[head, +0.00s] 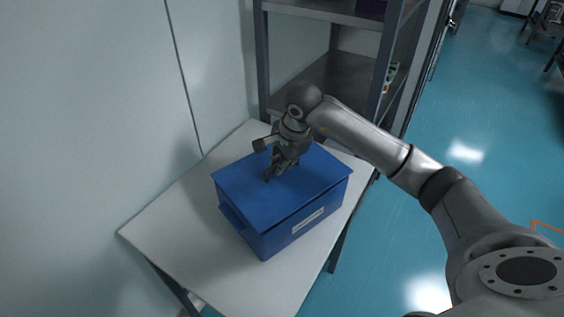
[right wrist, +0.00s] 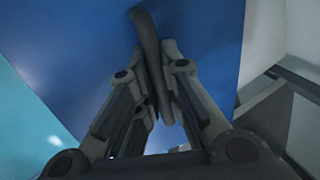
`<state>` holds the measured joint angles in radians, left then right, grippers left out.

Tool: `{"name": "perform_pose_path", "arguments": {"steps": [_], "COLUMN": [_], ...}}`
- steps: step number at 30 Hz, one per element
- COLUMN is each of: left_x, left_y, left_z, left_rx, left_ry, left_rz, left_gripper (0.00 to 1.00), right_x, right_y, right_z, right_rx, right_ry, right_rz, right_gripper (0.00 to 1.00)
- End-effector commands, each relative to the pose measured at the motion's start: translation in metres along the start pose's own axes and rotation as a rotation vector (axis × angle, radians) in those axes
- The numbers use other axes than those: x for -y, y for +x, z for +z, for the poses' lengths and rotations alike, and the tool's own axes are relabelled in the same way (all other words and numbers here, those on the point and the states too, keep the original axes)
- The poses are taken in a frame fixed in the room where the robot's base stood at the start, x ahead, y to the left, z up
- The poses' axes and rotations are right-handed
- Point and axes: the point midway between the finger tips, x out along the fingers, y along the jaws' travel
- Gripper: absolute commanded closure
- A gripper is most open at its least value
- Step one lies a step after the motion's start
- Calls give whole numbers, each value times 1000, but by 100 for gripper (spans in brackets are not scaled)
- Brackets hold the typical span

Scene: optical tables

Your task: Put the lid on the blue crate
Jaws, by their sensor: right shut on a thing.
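The blue crate (head: 270,237) stands on a white table in the head view, with a pale label on its front side. The blue lid (head: 245,190) lies over the crate's top, its edges close to the rim; I cannot tell whether it is fully seated. My right gripper (head: 270,175) is above the middle of the lid, fingers down. In the right wrist view its fingers (right wrist: 160,100) are closed together on a dark handle (right wrist: 146,30) that runs along the blue lid surface. The handle is mostly hidden by the fingers in the head view. My left gripper is not in view.
The white table (head: 180,240) has free room to the left and front of the crate. A wall (head: 90,100) runs along the left. A grey metal shelf rack (head: 335,75) stands right behind the table. Teal floor (head: 480,130) is open on the right.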

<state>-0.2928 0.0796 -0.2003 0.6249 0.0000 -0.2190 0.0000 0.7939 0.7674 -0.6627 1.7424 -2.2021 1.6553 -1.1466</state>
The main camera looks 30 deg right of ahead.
Motion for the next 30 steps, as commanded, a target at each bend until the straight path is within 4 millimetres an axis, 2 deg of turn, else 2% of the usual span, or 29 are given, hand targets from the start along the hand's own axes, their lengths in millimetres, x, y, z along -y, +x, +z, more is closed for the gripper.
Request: {"name": "perform_pose_path", "arguments": {"steps": [3, 6, 21, 30], "left_x": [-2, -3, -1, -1], "left_y": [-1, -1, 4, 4], "left_z": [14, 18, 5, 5], "left_rx": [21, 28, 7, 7], "left_ry": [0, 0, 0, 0], "left_rz": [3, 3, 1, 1], "left_gripper": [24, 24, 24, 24], "right_x": [0, 0, 0, 0], "right_y": [-1, -1, 0, -1], "right_z": [0, 0, 1, 1], "right_rx": [0, 0, 0, 0], "right_ry": [0, 0, 0, 0], "right_rz": [-1, -1, -1, 0], "right_gripper": [100, 100, 100, 100]}}
